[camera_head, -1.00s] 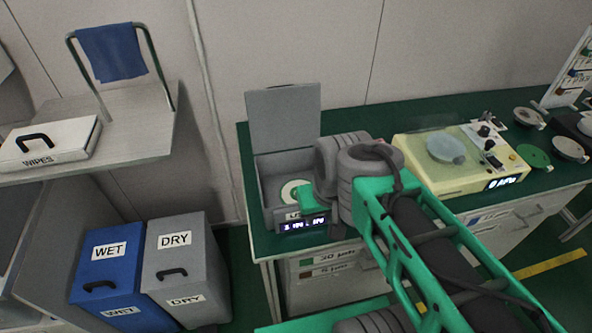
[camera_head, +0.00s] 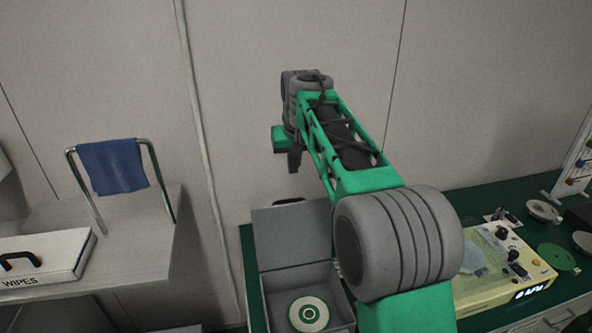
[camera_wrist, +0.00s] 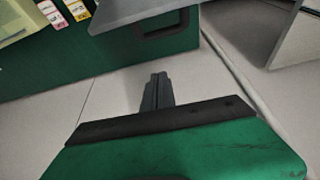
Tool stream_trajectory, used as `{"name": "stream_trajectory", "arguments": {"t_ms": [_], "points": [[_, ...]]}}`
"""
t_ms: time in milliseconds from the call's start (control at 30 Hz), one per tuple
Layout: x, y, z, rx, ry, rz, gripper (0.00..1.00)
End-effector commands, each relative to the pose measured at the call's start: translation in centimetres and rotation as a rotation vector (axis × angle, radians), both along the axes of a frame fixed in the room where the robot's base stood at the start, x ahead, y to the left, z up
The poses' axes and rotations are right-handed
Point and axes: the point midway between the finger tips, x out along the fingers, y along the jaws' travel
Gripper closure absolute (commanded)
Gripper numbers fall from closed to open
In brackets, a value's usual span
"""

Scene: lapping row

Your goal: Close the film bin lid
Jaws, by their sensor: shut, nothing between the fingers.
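The film bin is a grey box (camera_head: 342,318) on the green bench, with a white and green ringed disc (camera_head: 308,314) inside. Its grey lid (camera_head: 292,240) stands raised at the back, so the bin is open. A dark handle (camera_head: 289,201) shows at the lid's top edge. My gripper (camera_head: 294,168) is above the lid, apart from it, pointing down. In the wrist view my gripper's dark fingers (camera_wrist: 158,90) are together and empty. The lid's grey edge (camera_wrist: 135,12) and handle (camera_wrist: 165,34) appear beyond the fingertips there.
A yellow machine (camera_head: 500,275) stands on the bench to the right. A side shelf at left carries a wipes box (camera_head: 40,258) and a rail with a blue cloth (camera_head: 112,165). The wall (camera_head: 235,90) rises behind the bench. My arm covers part of the bench.

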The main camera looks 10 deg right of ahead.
Motion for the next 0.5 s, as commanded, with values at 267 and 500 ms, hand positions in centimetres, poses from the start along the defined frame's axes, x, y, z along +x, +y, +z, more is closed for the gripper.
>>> {"name": "stream_trajectory", "arguments": {"t_ms": [267, 500], "points": [[2.0, 0.5, -5.6, 0.000, 0.004, 0.009, 1.00], [0.3, 0.4, -7.3, 0.000, -0.002, 0.008, 1.00]]}}
